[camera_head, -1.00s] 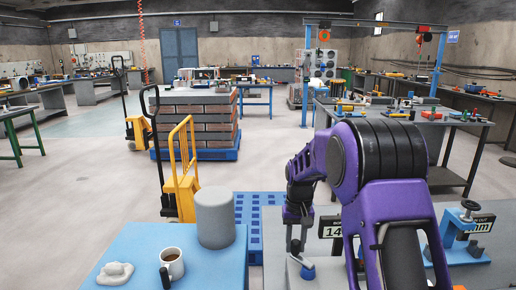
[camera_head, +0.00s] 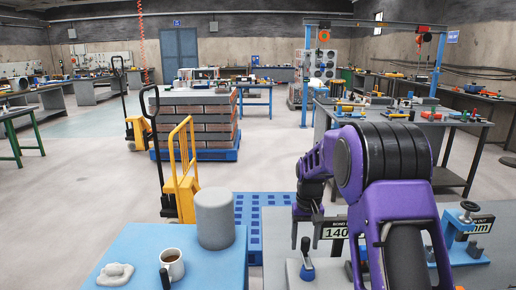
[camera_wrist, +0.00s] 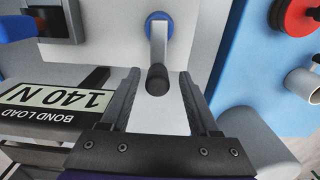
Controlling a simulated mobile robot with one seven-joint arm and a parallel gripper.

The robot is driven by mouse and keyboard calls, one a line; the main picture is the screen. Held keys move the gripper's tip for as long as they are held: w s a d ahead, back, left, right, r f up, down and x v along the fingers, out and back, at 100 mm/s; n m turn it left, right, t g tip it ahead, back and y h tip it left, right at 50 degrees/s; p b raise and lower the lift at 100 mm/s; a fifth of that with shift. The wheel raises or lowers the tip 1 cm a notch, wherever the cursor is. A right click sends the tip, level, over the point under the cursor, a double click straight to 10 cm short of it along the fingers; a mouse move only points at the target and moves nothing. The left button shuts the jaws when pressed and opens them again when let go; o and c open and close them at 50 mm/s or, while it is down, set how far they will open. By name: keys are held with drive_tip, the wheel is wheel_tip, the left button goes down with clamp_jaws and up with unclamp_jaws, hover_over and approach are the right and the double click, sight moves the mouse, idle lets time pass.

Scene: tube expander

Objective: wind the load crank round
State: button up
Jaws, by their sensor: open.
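The load crank shows in the wrist view as a grey arm (camera_wrist: 158,45) with a blue hub (camera_wrist: 160,18) and a dark knob (camera_wrist: 157,79) pointing toward the camera. My gripper (camera_wrist: 159,74) is open, with one finger on each side of the knob and gaps between. In the head view the crank's blue hub (camera_head: 307,272) sits on a light grey block, with its dark knob (camera_head: 306,244) above it. How far the fingers reach along the knob is unclear.
A "BOND LOAD" display reading 140 N (camera_wrist: 62,97) stands close by the left finger. A blue table with a mug (camera_head: 172,264) and a grey cylinder (camera_head: 215,218) is at left.

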sight(305, 239)
drive_tip(key=shift+r+p, duration=2.35)
drive_tip(key=shift+r, duration=0.95)
drive_tip(key=shift+d, duration=0.1)
